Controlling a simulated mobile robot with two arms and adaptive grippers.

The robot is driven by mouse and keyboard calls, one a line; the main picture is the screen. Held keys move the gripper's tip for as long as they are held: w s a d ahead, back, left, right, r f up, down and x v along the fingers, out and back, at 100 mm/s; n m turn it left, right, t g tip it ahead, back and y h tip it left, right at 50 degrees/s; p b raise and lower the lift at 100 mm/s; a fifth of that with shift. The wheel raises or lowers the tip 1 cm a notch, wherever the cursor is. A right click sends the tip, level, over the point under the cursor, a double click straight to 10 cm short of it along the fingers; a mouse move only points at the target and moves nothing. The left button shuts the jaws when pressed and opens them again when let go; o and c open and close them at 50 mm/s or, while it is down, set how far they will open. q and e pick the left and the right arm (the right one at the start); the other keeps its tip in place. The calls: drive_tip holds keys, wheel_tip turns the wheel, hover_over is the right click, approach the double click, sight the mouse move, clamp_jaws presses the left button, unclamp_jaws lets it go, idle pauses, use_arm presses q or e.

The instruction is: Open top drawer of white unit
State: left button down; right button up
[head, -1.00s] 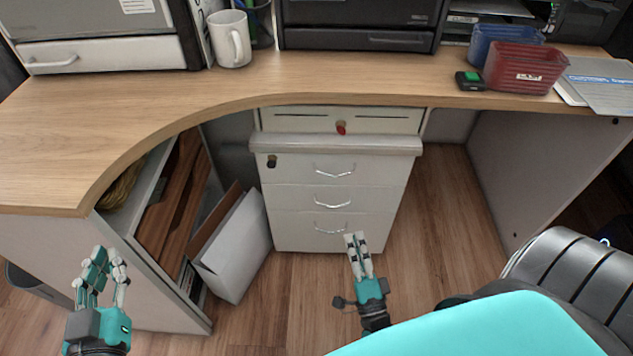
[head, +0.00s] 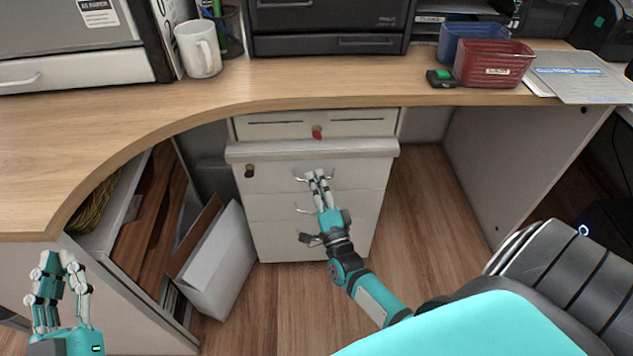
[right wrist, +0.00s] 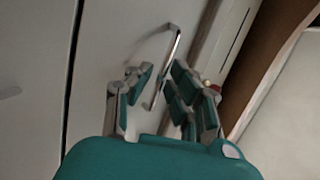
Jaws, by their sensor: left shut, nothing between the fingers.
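The white unit (head: 360,177) stands under the desk with three drawers, each with a silver bar handle. My right gripper (head: 317,178) reaches up in front of the top drawer, its fingertips at that drawer's handle (head: 301,180). In the right wrist view, the silver handle (right wrist: 167,68) runs between the spread fingers (right wrist: 160,80); I see no firm grip on it. The top drawer looks closed. The lower handles are partly hidden by my right gripper and arm. My left gripper (head: 58,262) is shut and empty at the lower left, away from the unit.
The wooden desktop (head: 300,85) overhangs the unit. A white box (head: 215,262) stands on the floor left of the unit. A black chair (head: 545,275) is at the lower right. Floor right of the unit is clear.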

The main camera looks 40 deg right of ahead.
drive_tip(key=shift+w+d+r, duration=0.1)
drive_tip(key=shift+w, duration=0.1)
clamp_jaws()
idle(0.4)
